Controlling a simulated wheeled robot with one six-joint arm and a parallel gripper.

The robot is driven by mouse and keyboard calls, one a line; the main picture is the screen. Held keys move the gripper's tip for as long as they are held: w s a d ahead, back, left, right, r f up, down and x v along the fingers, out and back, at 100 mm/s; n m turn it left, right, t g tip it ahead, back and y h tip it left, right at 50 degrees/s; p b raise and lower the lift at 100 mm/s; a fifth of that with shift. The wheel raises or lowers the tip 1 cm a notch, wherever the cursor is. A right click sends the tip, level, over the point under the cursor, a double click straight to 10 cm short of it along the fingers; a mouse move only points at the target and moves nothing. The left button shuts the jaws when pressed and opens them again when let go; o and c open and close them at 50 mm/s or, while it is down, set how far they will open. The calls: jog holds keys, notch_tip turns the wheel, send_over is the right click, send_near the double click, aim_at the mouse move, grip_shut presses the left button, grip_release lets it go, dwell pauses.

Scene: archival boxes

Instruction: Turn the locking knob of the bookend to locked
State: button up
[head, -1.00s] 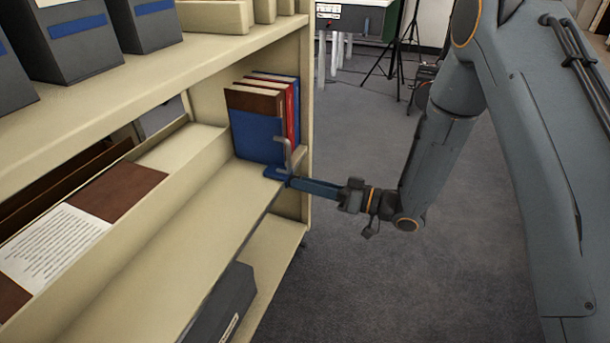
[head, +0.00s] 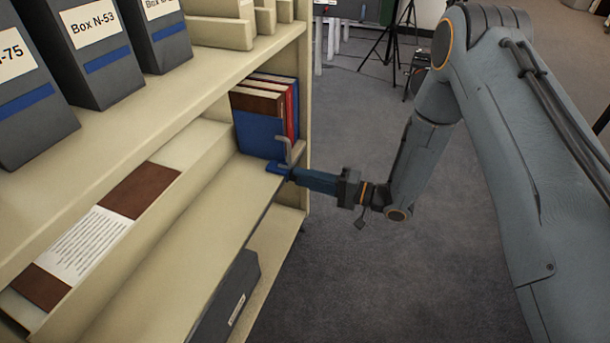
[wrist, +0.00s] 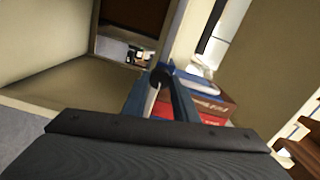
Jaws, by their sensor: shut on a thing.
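The books, blue and red, show just behind the fingers in the wrist view (wrist: 205,95).
The shelf upright (head: 306,110) stands close behind the bookend. Grey boxes (head: 105,50) stand on the shelf above, and another grey box (head: 228,300) lies below. Open carpet (head: 420,270) is on the right.

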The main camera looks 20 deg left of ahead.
jog(key=shift+m+p, duration=0.3)
jog(key=shift+m, duration=0.6)
jog(key=o, duration=1.1)
jog(key=d, duration=0.5)
jog(key=d+p, duration=0.1)
jog(key=d, duration=0.2)
jog(key=shift+s, duration=0.35)
jog(key=shift+w+a, duration=0.1)
